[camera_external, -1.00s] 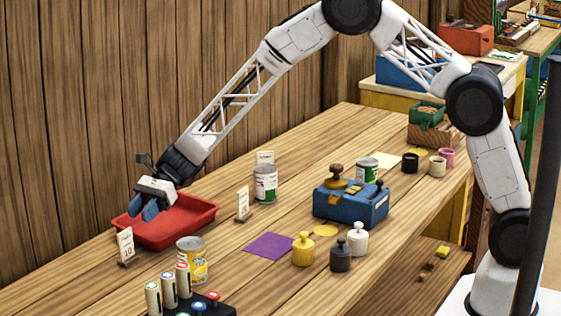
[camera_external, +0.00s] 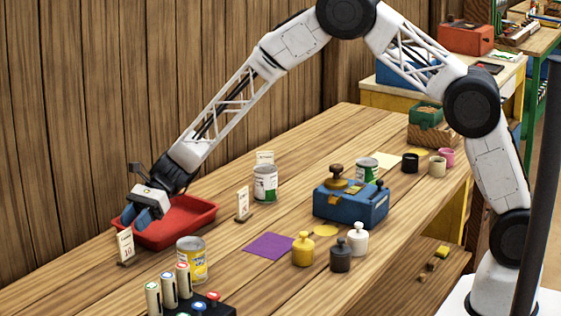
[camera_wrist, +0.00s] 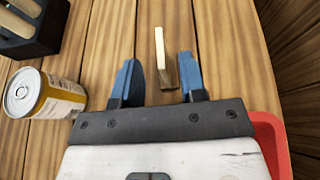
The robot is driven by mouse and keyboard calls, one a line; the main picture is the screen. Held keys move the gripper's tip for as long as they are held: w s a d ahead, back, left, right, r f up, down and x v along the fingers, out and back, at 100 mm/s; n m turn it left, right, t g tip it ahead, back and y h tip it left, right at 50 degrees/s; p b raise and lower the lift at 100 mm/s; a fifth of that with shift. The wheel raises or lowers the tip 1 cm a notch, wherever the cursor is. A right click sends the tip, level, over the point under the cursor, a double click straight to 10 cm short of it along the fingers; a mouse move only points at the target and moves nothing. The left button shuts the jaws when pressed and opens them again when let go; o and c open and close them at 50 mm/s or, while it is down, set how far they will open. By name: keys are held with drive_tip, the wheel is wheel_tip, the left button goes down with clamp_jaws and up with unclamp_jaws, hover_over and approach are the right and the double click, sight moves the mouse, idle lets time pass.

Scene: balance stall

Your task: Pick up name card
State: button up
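A white name card (camera_external: 125,244) with dark and red print stands upright in a small wooden base at the left of the bench, just in front of the red tray. In the wrist view the card (camera_wrist: 159,45) is seen nearly edge-on, with its wooden base (camera_wrist: 167,76) lying between and slightly ahead of the blue fingers. My gripper (camera_external: 141,217) is above the tray's left end, close behind the card. In the wrist view my gripper (camera_wrist: 157,78) is open and empty, with a finger on either side of the card's line. Contact with the card does not show.
A yellow-labelled can (camera_external: 192,260) stands right of the card. The red tray (camera_external: 185,234) lies under and beside my gripper. A dark rack (camera_external: 205,307) of capped tubes is in front.

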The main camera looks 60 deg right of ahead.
sight(127, 229)
drive_tip(key=shift+x, duration=2.3)
drive_tip(key=shift+w, duration=0.1)
clamp_jaws()
